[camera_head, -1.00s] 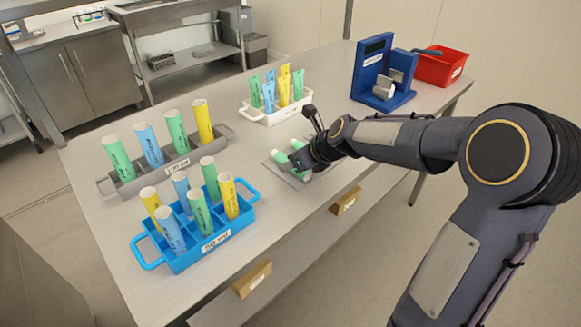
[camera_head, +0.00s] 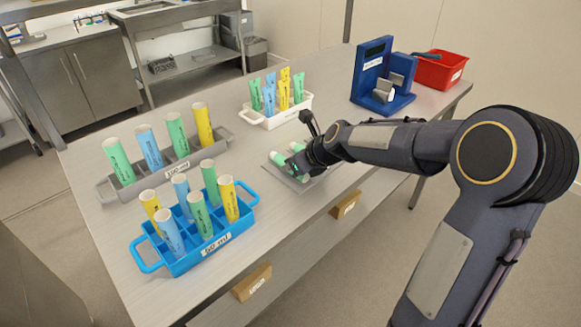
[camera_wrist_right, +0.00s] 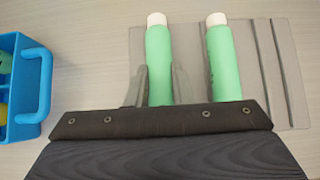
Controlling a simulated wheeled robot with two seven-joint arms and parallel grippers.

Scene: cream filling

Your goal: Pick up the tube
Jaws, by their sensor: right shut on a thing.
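Two green tubes with white caps lie side by side on a grey tray (camera_head: 276,159) in the middle of the table. In the right wrist view, the left green tube (camera_wrist_right: 159,50) lies between the two fingers of my right gripper (camera_wrist_right: 160,85), which is shut on it. The other green tube (camera_wrist_right: 221,60) lies to the right, beside the right finger. In the head view my right gripper (camera_head: 303,166) is over the tray and hides much of the tubes. My left gripper is not in view.
A blue rack (camera_head: 215,241) and a grey rack (camera_head: 191,159) with upright coloured tubes stand at the left. A white rack (camera_head: 275,120) of flat tubes, a blue device (camera_head: 371,72) and a red bin (camera_head: 440,70) stand toward the back.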

